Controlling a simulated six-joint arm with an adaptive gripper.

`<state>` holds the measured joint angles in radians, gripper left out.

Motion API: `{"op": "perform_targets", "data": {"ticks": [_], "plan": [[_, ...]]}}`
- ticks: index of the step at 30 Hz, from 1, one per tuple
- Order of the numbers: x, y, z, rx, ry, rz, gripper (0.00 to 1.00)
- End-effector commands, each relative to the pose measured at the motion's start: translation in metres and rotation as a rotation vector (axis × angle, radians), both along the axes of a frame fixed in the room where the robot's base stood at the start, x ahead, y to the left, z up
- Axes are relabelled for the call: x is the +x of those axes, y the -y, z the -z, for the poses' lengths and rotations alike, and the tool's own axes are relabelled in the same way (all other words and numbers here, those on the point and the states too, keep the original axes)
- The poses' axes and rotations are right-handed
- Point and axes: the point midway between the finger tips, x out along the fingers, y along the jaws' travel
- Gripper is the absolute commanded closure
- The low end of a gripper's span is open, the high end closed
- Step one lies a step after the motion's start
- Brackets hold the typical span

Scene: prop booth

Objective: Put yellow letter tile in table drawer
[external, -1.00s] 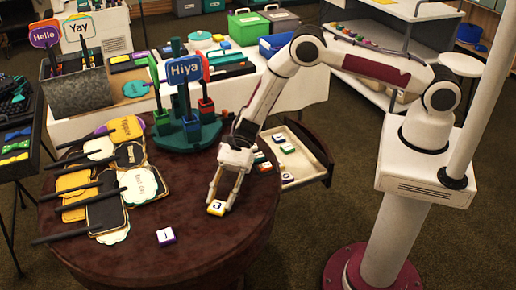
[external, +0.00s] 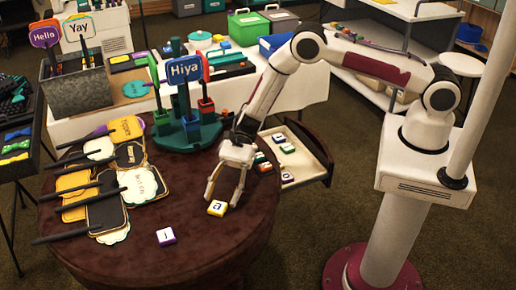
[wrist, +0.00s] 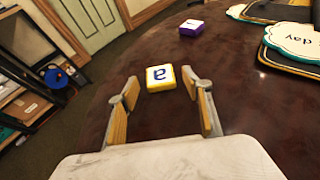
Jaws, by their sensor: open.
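The yellow letter tile (external: 217,208) lies on the dark round table (external: 185,240), its white top marked "a". In the wrist view the tile (wrist: 161,78) sits just beyond and between my fingertips. My gripper (external: 223,203) is open and empty, pointing down with its fingers around or just above the tile; the wrist view shows the fingers (wrist: 163,84) wide apart. The table drawer (external: 292,152) is pulled out on the right side of the table and holds several letter tiles, partly hidden by my arm.
A purple letter tile (external: 166,237) lies on the table to the left of the yellow one. Sign paddles (external: 105,185) cover the table's left part. A teal stand (external: 187,135) with a "Hiya" sign rises at the table's back.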

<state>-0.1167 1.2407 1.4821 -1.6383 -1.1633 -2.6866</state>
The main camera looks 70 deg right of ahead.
Motion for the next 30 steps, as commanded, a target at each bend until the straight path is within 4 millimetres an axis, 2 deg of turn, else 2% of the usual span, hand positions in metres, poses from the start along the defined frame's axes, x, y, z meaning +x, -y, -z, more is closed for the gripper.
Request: {"op": "perform_targets", "data": {"ticks": [18,24,30], "plan": [[0.001,0.081,-0.034,0.000,0.000,0.002,0.51],[0.000,0.095,-0.040,0.000,-0.001,0.000,0.51],[0.000,0.098,-0.041,0.000,-0.001,0.000,0.51]]}}
